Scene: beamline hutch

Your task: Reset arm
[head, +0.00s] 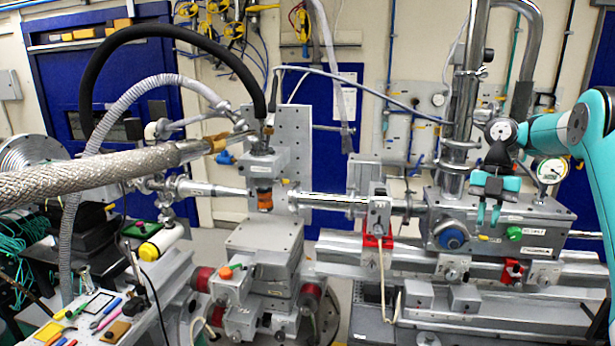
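My teal arm (562,130) comes in from the right edge and bends down at its wrist. My gripper (488,220) has dark and teal parts and points downward. It shows in front of the grey beamline box (548,228), near its top and front face. Its two teal fingers show a narrow gap between them, with nothing held. I cannot tell whether it touches the box or how far in front of it it hangs.
A round gauge (552,171) stands close to the right of my gripper, and a vertical metal pipe (470,80) rises behind it. A braided hose (100,175) crosses the left. A bench (135,325) with small tools stands at the lower left. Grey rails (450,305) run below.

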